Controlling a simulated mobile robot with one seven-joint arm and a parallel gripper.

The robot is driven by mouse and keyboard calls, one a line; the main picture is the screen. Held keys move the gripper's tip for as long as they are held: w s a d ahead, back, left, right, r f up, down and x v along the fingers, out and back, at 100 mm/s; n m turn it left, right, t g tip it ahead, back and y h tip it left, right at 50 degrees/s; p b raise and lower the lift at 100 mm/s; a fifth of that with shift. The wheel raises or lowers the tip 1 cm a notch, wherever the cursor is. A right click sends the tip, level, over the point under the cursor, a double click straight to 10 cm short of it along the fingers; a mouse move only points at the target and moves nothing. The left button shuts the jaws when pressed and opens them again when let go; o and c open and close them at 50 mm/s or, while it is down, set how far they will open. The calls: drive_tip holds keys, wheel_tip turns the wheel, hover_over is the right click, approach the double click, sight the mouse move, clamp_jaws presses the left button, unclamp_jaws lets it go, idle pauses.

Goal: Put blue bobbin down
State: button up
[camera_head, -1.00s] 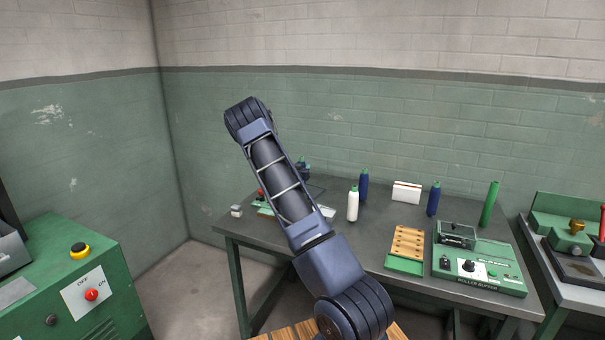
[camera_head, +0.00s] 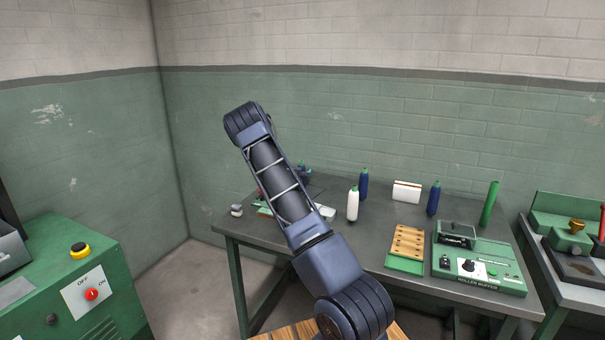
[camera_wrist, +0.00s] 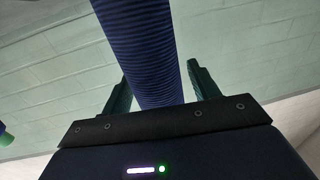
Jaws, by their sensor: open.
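In the wrist view, a ribbed blue bobbin (camera_wrist: 145,55) stands between the two green fingers of my gripper (camera_wrist: 160,85). The fingers are open, with a gap visible on the right side of the bobbin. Its lower end is hidden behind the dark gripper body. In the head view my arm hides the gripper and most of that part of the table. Two blue bobbins with green tips show upright on the grey table (camera_head: 380,235): one near the middle (camera_head: 363,184) and one farther right (camera_head: 433,199).
A white bobbin (camera_head: 352,205) stands in front of the middle blue one. A white box (camera_head: 406,191), a wooden holed rack (camera_head: 407,243), a green roller buffer (camera_head: 478,270) and a green rod (camera_head: 489,204) occupy the right side. A green machine (camera_head: 75,285) is at left.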

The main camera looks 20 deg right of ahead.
sight(301, 163)
drive_tip(key=v, duration=0.3)
drive_tip(key=shift+r, duration=0.1)
wheel_tip(301, 163, up, 5)
drive_tip(key=shift+r, duration=0.85)
drive_tip(key=shift+s+r+y, duration=0.25)
drive_tip(key=shift+r+y, duration=0.05)
drive_tip(key=shift+r, duration=0.15)
drive_tip(key=s+a+r+n+g+y, duration=0.15)
drive_tip(key=s+a+r+y, duration=0.3)
drive_tip(key=s, duration=0.45)
drive_tip(key=s+a+r+n+g+y, duration=0.1)
drive_tip(key=s+a+r+g+y, duration=0.15)
drive_tip(key=s+a+r, duration=0.5)
drive_tip(key=s+a+r+n+g+y, duration=0.1)
drive_tip(key=s+a+r+y, duration=0.25)
drive_tip(key=s, duration=0.65)
drive_tip(key=s+a+n+g, duration=0.2)
drive_tip(key=s, duration=1.4)
drive_tip(key=s+a+n+g, duration=0.2)
drive_tip(key=s, duration=1.5)
drive_tip(key=shift+s+a, duration=0.25)
drive_tip(key=shift+a, duration=0.15)
